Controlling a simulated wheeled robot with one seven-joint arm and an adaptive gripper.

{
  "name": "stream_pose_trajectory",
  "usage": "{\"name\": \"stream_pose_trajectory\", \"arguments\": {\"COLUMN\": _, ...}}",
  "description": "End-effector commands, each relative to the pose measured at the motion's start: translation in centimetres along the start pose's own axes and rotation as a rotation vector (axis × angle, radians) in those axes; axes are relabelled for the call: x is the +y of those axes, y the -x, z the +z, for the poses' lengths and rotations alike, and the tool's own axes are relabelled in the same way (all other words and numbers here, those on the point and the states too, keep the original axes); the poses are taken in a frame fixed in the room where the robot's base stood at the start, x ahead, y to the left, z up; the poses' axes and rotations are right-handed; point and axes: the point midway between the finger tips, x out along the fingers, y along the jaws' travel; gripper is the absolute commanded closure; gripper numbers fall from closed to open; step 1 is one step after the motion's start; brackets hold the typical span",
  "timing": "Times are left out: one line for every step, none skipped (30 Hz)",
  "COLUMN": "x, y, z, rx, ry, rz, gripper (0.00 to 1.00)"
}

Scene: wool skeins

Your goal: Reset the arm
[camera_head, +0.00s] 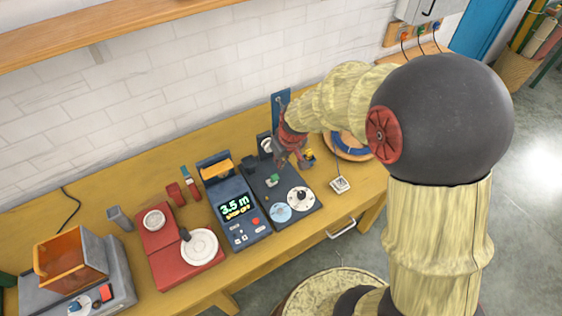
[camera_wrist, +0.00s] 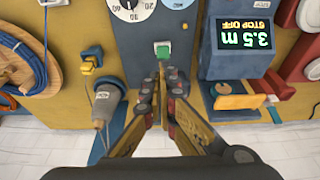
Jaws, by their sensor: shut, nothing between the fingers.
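My gripper (camera_head: 299,160) hangs over the back of the dark blue panel with dials (camera_head: 302,215) in the head view. In the wrist view my gripper (camera_wrist: 164,76) has its fingertips together with nothing between them. The tips appear just short of the green button (camera_wrist: 162,49) on the panel; I cannot tell whether they touch anything. The green button also shows in the head view (camera_head: 272,180). My arm reaches in from the right and bends down to the bench.
A blue counter box (camera_head: 239,212) with a lit display reading 3.5 m stands left of the panel. A red winder (camera_head: 185,262) and an orange bin (camera_head: 70,262) are farther left on the yellow bench (camera_head: 350,203). A wooden ring with blue cord (camera_wrist: 28,60) lies beside the panel.

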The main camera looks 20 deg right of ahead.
Motion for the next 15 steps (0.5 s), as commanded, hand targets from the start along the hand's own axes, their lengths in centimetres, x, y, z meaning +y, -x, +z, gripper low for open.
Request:
{"name": "stream_pose_trajectory", "arguments": {"x": 0.0, "y": 0.0, "z": 0.0, "rx": 0.000, "ry": 0.000, "rz": 0.000, "gripper": 1.00}}
{"name": "stream_pose_trajectory", "arguments": {"x": 0.0, "y": 0.0, "z": 0.0, "rx": 0.000, "ry": 0.000, "rz": 0.000, "gripper": 1.00}}
{"name": "stream_pose_trajectory", "arguments": {"x": 0.0, "y": 0.0, "z": 0.0, "rx": 0.000, "ry": 0.000, "rz": 0.000, "gripper": 1.00}}
{"name": "stream_pose_trajectory", "arguments": {"x": 0.0, "y": 0.0, "z": 0.0, "rx": 0.000, "ry": 0.000, "rz": 0.000, "gripper": 1.00}}
{"name": "stream_pose_trajectory", "arguments": {"x": 0.0, "y": 0.0, "z": 0.0, "rx": 0.000, "ry": 0.000, "rz": 0.000, "gripper": 1.00}}
{"name": "stream_pose_trajectory", "arguments": {"x": 0.0, "y": 0.0, "z": 0.0, "rx": 0.000, "ry": 0.000, "rz": 0.000, "gripper": 1.00}}
{"name": "stream_pose_trajectory", "arguments": {"x": 0.0, "y": 0.0, "z": 0.0, "rx": 0.000, "ry": 0.000, "rz": 0.000, "gripper": 1.00}}
{"name": "stream_pose_trajectory", "arguments": {"x": 0.0, "y": 0.0, "z": 0.0, "rx": 0.000, "ry": 0.000, "rz": 0.000, "gripper": 1.00}}
{"name": "stream_pose_trajectory", "arguments": {"x": 0.0, "y": 0.0, "z": 0.0, "rx": 0.000, "ry": -0.001, "rz": 0.000, "gripper": 1.00}}
{"name": "stream_pose_trajectory", "arguments": {"x": 0.0, "y": 0.0, "z": 0.0, "rx": 0.000, "ry": -0.004, "rz": 0.000, "gripper": 1.00}}
{"name": "stream_pose_trajectory", "arguments": {"x": 0.0, "y": 0.0, "z": 0.1, "rx": -0.001, "ry": -0.010, "rz": 0.000, "gripper": 1.00}}
{"name": "stream_pose_trajectory", "arguments": {"x": -0.1, "y": 0.0, "z": 0.3, "rx": -0.009, "ry": -0.025, "rz": -0.003, "gripper": 1.00}}
{"name": "stream_pose_trajectory", "arguments": {"x": -0.2, "y": 0.0, "z": 0.6, "rx": -0.020, "ry": -0.039, "rz": -0.007, "gripper": 1.00}}
{"name": "stream_pose_trajectory", "arguments": {"x": -0.4, "y": -0.1, "z": 1.2, "rx": -0.040, "ry": -0.054, "rz": -0.012, "gripper": 1.00}}
{"name": "stream_pose_trajectory", "arguments": {"x": -0.6, "y": -0.2, "z": 2.3, "rx": -0.067, "ry": -0.069, "rz": -0.017, "gripper": 1.00}}
